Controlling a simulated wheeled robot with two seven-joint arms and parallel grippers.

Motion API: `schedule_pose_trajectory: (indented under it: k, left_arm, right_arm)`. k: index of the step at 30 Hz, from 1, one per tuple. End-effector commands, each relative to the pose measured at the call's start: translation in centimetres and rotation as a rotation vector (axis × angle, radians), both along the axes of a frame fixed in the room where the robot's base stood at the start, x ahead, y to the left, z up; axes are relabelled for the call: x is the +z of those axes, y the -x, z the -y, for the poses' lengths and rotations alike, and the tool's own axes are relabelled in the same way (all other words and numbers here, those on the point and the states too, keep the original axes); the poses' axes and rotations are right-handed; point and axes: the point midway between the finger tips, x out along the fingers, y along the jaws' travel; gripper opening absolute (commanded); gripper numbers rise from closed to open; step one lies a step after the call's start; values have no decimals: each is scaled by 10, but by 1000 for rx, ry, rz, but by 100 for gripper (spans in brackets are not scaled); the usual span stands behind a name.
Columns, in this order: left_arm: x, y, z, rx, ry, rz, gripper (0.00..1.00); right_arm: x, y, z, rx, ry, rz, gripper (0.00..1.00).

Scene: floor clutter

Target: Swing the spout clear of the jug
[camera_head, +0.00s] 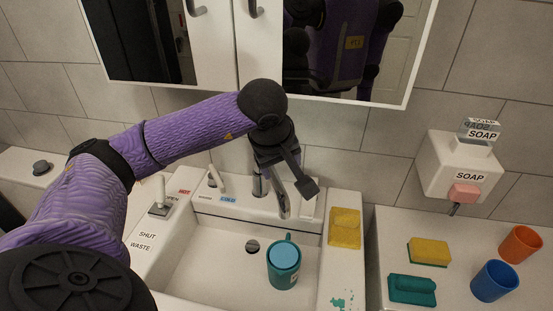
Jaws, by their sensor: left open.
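A teal jug (284,273) stands upright in the white sink (205,262), right of the drain hole. Its opening looks light blue inside, and its handle is at the top. The chrome spout (282,203) comes forward from the back ledge, with its tip just behind and above the jug. My left gripper (286,186) is open over the faucet, reaching down from above with its fingers close around the spout. It hides the upper part of the spout, and I cannot tell whether it touches it. My right gripper is out of view.
HOT and COLD taps (215,177) stand left of the spout. A waste lever (160,197) is further left. A yellow sponge (345,227) lies on the right rim. Several items and a soap dispenser (455,170) are at right. A mirror cabinet (345,50) hangs low above.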

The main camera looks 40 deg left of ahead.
Motion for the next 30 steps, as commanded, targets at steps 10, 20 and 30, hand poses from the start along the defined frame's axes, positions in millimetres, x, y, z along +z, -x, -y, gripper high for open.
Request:
schedule_pose_trajectory:
  k: [10, 20, 30]
  left_arm:
    - [-39, -13, -36, 24, -119, -20, 73]
    - [-79, -30, -46, 22, -119, -15, 73]
    - [-79, -30, -46, 21, -117, -14, 47]
  right_arm:
    - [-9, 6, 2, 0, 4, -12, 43]
    - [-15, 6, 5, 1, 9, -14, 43]
    - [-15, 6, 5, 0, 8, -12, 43]
